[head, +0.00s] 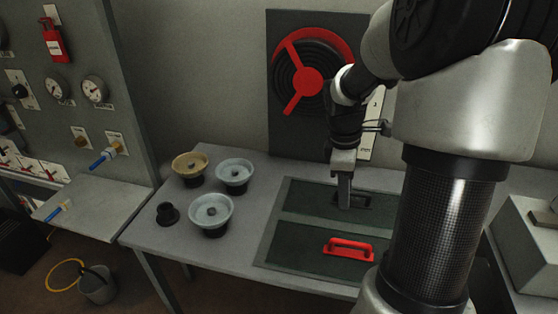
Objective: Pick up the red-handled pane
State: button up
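The red-handled pane (300,248) is a dark green panel lying flat at the front of the grey frame on the table. Its red bar handle (349,248) stands up near its right part. A second dark green pane (310,198) lies behind it, with a dark handle (366,199). My gripper (344,204) points down at this dark handle, behind and apart from the red handle. Its fingers look close together and partly cover the dark handle. I cannot tell whether they touch or grip it.
Several round bowls or dishes on black bases, including a tan one (190,164) and a pale one (211,214), stand on the table's left (165,237). A small black piece (167,214) sits near them. A wall panel with a red wheel (307,80) rises behind. A grey box (530,250) is at right.

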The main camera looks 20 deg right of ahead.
send_near(351, 243)
jog(key=shift+n+g+y, duration=0.3)
jog(key=f, duration=0.1)
jog(key=d+f+b, duration=0.1)
jog(key=f, duration=0.1)
jog(key=w+f, duration=0.1)
jog(key=shift+d+f, duration=0.15)
jog(key=shift+d, duration=0.05)
jog(key=shift+s+d+f+b, duration=0.15)
jog(key=shift+f+b, duration=0.1)
jog(key=shift+f, duration=0.8)
jog(key=shift+s+a+f+b, duration=0.1)
jog(key=shift+s+f+b, duration=0.1)
jog(key=shift+f, duration=0.85)
jog(key=shift+s+d+f+b, duration=0.15)
jog(key=shift+f+b, duration=0.1)
jog(key=shift+f, duration=0.8)
grip_shut()
jog(key=shift+w+r, duration=0.1)
